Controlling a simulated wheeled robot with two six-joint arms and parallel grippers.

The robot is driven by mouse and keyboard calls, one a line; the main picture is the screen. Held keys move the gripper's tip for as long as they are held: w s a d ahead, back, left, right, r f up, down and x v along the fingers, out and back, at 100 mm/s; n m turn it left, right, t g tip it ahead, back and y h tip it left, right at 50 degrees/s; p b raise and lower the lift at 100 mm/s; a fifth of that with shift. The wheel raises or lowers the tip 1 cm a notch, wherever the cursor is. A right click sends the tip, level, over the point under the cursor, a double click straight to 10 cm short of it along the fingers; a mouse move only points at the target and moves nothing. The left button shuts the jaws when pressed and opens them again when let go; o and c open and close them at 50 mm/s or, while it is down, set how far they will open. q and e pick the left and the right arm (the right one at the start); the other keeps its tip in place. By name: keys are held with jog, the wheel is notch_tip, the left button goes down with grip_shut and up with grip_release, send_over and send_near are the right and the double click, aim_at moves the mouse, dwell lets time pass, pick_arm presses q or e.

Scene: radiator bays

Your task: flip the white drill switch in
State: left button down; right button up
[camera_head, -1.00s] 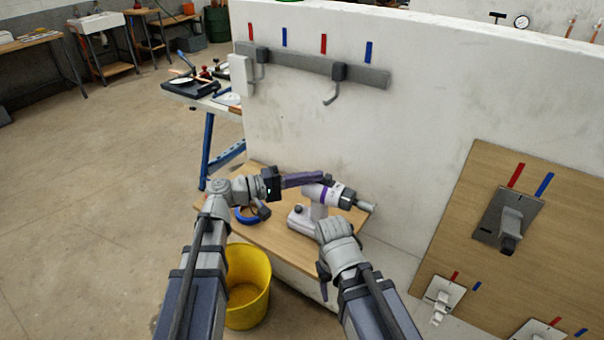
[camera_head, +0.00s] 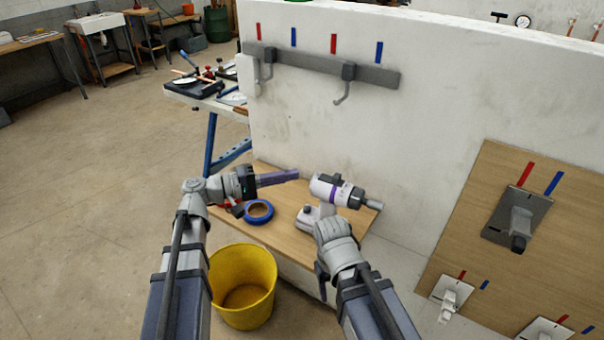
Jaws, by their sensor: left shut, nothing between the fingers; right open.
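A white drill (camera_head: 325,190) with a purple band and dark chuck stands upright on the wooden bench top, its bit pointing right. A small dark piece shows on its top; I cannot tell the state of its switch. My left gripper (camera_head: 297,174), with purple fingers, is shut and empty just left of the drill's rear, a small gap apart. My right gripper (camera_head: 322,284) is in front of the drill's base, mostly hidden by its own wrist. It is open, and its fingertips are hard to make out.
A blue tape roll (camera_head: 259,211) lies on the wooden bench top (camera_head: 285,238) left of the drill. A yellow bucket (camera_head: 243,290) stands on the floor in front. A white wall with a hook rail (camera_head: 320,67) rises behind. A wooden panel (camera_head: 455,225) with switch plates is at right.

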pick_arm(q)
jog(key=v, duration=0.5)
dwell(0.4)
jog(key=s+d+f+m+g+y+p, duration=0.35)
jog(key=s+d+f+g+y, duration=0.35)
jog(key=d+f, duration=0.25)
jog(key=s+a+f+m+y+p, duration=0.1)
jog(key=s+a+m+y+p, duration=0.1)
jog(key=s+y, duration=0.2)
jog(key=s+a+f+m+t+y+p, duration=0.1)
jog(key=s+a+f+m+y+p, duration=0.1)
jog(key=s+y, duration=0.3)
jog(key=shift+f+y+p, duration=0.3)
jog(key=shift+y+p, duration=0.35)
jog(key=shift+y, duration=0.55)
jog(key=shift+s+a, duration=0.1)
jog(key=shift+a, duration=0.1)
